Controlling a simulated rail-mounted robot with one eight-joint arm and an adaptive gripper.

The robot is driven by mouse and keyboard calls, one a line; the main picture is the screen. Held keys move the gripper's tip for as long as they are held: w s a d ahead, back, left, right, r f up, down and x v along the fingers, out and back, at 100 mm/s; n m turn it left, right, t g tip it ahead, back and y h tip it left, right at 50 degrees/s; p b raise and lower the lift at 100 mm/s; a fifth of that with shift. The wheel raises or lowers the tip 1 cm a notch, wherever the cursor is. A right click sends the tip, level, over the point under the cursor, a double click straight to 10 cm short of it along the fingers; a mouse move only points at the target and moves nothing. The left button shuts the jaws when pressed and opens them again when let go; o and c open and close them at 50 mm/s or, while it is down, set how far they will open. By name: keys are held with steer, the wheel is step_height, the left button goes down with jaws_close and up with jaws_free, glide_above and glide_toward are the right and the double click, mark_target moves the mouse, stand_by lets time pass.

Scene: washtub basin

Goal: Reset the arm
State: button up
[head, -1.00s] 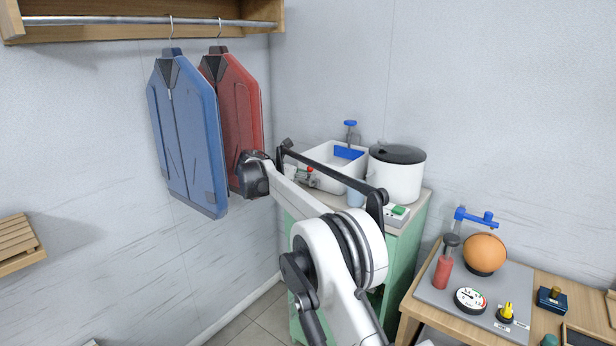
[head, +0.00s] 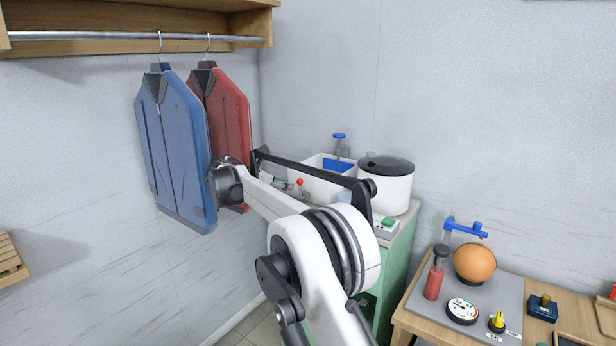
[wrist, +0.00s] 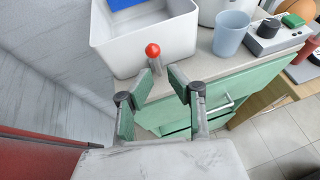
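The red knob (head: 300,182) shows beside the arm there. The fingers are hard to make out in the head view.
A blue jacket (head: 172,150) and a red jacket (head: 222,115) hang close behind my wrist. A pot (head: 386,190), a cup (wrist: 231,34) and a green-button box (head: 387,226) stand on the green cabinet (wrist: 215,84). A wooden table with an orange ball (head: 475,263) is at right.

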steer(key=s+d+r+m+g+y, duration=0.1)
steer(key=s+d+r+m, duration=0.25)
steer(key=d, duration=0.45)
steer(key=s+d+r+m+g+y, duration=0.1)
steer(key=s+d+r+m, duration=0.3)
steer(key=d, duration=0.3)
steer(key=s+d+r+m+g+y, duration=0.1)
steer(key=s+d+r+m, duration=0.15)
steer(key=s+d, duration=0.45)
steer(key=s+d+r+m+y, duration=0.25)
steer(key=s+d, duration=0.25)
steer(key=s, duration=0.4)
steer(key=s+d+f+m+y, duration=0.1)
steer(key=s+d+f+m, duration=0.25)
steer(key=s, duration=0.55)
steer(key=s+d+f+m+y, duration=0.15)
steer(key=s+d+m, duration=0.25)
steer(key=s, duration=0.6)
steer(key=s+f+m, duration=0.7)
steer(key=s+f, duration=0.2)
steer(key=s, duration=0.5)
steer(key=shift+d+f+t+y, duration=0.3)
steer(key=shift+f+y, duration=0.05)
steer(key=shift+y, duration=0.05)
steer(key=shift+o, duration=0.2)
